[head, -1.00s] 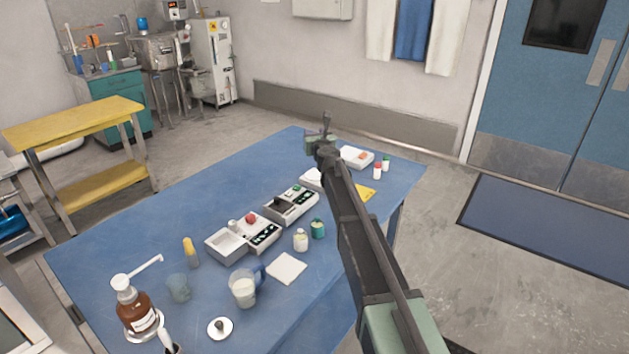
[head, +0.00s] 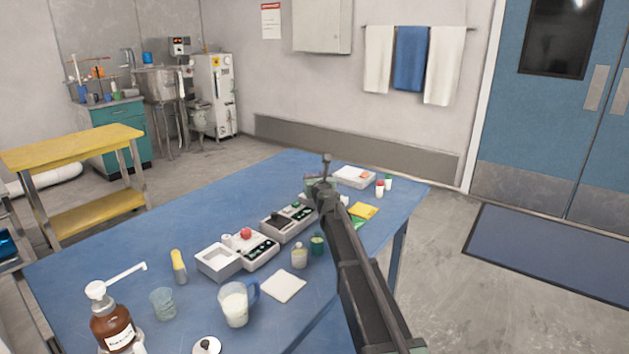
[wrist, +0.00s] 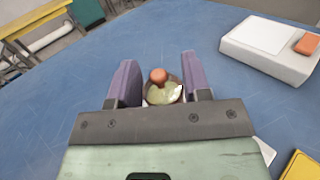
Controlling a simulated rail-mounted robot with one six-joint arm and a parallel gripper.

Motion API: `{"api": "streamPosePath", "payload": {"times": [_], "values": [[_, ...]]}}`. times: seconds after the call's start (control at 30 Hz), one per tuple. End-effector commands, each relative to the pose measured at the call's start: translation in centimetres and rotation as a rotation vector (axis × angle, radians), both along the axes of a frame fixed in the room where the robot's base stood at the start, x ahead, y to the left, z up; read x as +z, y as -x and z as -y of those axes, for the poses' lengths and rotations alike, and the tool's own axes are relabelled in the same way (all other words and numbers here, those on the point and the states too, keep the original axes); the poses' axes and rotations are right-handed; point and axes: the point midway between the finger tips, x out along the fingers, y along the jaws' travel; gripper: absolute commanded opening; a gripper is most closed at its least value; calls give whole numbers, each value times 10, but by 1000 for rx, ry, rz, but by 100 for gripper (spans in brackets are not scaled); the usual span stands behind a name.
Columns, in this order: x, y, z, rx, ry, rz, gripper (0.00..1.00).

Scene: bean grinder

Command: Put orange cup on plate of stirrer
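My gripper (wrist: 161,82) shows in the wrist view with two purple fingers apart. Between them is a small round vessel (wrist: 161,97) with a yellowish inside and an orange-red round part (wrist: 158,75) at its far side. I see no clear grip on it. In the head view my gripper (head: 320,186) is low over the far part of the table, and its fingertips and the vessel are hidden. A grey device with a dark top (head: 281,221), perhaps the stirrer, stands nearer on the table. No other clear orange cup shows.
A white device with an orange part (head: 352,177) stands right of my gripper. White-and-grey devices (head: 222,262), small bottles (head: 299,257), a jug of white liquid (head: 235,305) and a brown pump bottle (head: 113,325) stand on the blue table (head: 130,240). Its left side is clear.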

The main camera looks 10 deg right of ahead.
Motion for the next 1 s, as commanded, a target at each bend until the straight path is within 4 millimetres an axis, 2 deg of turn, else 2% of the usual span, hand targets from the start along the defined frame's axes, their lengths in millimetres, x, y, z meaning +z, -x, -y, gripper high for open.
{"api": "streamPosePath", "payload": {"times": [0.03, 0.13, 0.5, 0.67, 0.9, 1.0], "values": [[0, 0, 0, 0, 0, 0, 52], [0, 0, 0, 0, 0, 0, 67], [6, 3, 0, 0, 0, 0, 67], [4, 35, 2, 0, 0, 0, 67], [4, 100, 7, 0, 0, 0, 67], [4, 116, 8, 0, 0, 0, 67]]}}
